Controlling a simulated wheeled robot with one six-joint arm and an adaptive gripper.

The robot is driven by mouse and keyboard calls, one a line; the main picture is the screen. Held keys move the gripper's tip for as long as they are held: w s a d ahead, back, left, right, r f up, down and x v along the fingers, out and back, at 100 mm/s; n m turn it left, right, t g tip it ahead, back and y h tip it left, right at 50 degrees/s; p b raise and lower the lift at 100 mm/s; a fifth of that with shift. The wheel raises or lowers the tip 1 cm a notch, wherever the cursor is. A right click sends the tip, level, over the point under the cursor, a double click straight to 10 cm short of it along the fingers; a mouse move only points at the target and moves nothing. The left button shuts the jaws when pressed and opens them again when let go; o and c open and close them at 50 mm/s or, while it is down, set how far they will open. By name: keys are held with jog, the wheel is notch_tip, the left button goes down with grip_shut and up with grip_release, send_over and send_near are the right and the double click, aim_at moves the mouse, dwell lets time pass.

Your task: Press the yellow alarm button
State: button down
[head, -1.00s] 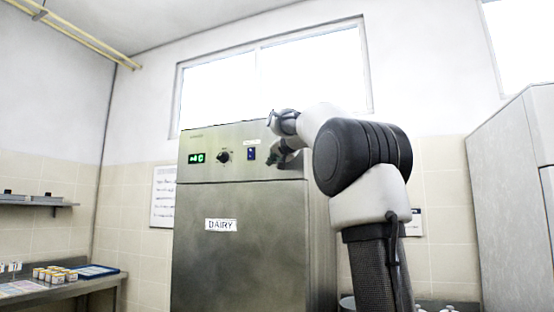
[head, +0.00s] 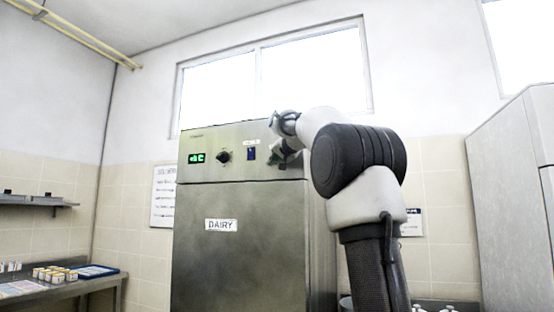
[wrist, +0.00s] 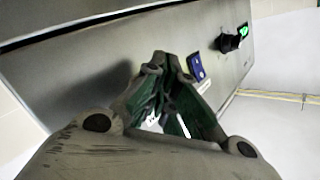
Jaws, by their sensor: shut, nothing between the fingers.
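No yellow button shows in either view; the part of the panel behind my gripper is hidden. The steel dairy cabinet (head: 240,250) has a control panel along its top. The panel carries a green display (head: 197,158), a black knob (head: 223,156) and a blue switch (head: 251,153) with a small label above it. My gripper (head: 276,157) is at the panel just right of the blue switch. In the wrist view my gripper (wrist: 163,58) is shut and empty, its tips close to the panel beside the blue switch (wrist: 196,68). I cannot tell whether they touch.
A counter (head: 70,287) with small jars and a blue tray (head: 97,271) stands at the left, below a wall shelf (head: 40,202). A tall grey cabinet (head: 505,200) stands at the right. Pot lids (head: 448,309) show at the bottom right.

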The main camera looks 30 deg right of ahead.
jog(key=shift+w+d, duration=0.15)
dwell(0.6)
jog(key=shift+s+a, duration=0.5)
jog(key=shift+a, duration=0.15)
jog(key=shift+s+a, duration=0.1)
jog(key=shift+s+a, duration=0.75)
jog(key=shift+a, duration=0.2)
jog(key=shift+s+a, duration=0.75)
jog(key=shift+a, duration=0.15)
